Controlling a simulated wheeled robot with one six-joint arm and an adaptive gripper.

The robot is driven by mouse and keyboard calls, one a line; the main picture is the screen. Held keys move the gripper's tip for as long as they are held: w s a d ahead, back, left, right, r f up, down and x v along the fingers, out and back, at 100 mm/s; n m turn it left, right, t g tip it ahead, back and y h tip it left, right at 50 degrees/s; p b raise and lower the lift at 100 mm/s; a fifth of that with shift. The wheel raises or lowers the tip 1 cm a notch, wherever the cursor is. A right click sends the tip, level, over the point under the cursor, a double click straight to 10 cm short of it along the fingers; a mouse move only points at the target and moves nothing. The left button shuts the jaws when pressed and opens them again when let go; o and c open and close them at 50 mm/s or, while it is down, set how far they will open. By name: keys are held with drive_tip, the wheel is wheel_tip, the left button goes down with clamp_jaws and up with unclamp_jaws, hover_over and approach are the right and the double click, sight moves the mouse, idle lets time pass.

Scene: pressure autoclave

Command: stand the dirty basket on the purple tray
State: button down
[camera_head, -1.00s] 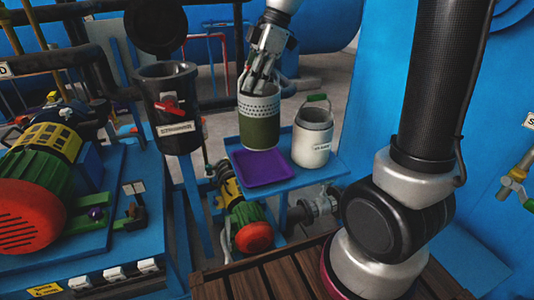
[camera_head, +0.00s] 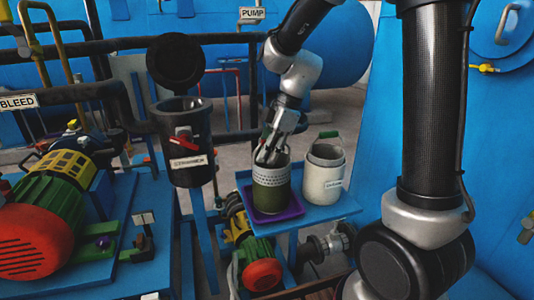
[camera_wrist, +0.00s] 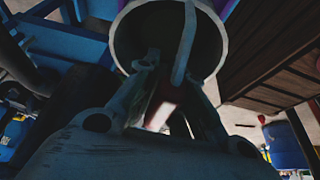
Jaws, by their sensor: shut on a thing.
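The dirty basket (camera_head: 271,192), green below with a pale perforated band above, is upright over the purple tray (camera_head: 295,212). Its base lies within the tray's outline; I cannot tell whether it rests fully on it. The tray sits on a blue shelf, and the basket hides most of its middle. My gripper (camera_head: 268,158) comes from above and is shut on the basket's handle at its mouth. In the wrist view, the fingers (camera_wrist: 172,92) are at the handle bar (camera_wrist: 187,40), which crosses the basket's round dark opening.
A white canister (camera_head: 324,178) with a green handle stands on the blue shelf (camera_head: 335,210), just right of the basket. A black strainer pot (camera_head: 184,145) with its lid (camera_head: 175,65) raised is to the left. A green and red motor (camera_head: 262,270) is below the shelf.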

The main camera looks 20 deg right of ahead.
drive_tip(key=c, duration=1.5)
unclamp_jaws()
drive_tip(key=shift+f, duration=0.1)
drive_tip(key=v, duration=1.2)
drive_tip(key=s+d+m+t+h, duration=0.1)
drive_tip(key=s+d+m, duration=0.3)
drive_tip(key=s+m, duration=0.2)
drive_tip(key=s+d+m+t+h, duration=0.2)
drive_tip(key=s+d+m, duration=0.2)
drive_tip(key=s+m, duration=0.2)
drive_tip(key=s+d+f+m+t+h, duration=0.1)
drive_tip(key=s+d+m, duration=0.2)
drive_tip(key=s+m, duration=0.3)
drive_tip(key=shift+s+d, duration=0.2)
drive_tip(key=shift+s, duration=0.3)
drive_tip(key=shift+s+d, duration=0.2)
drive_tip(key=shift+s, duration=0.3)
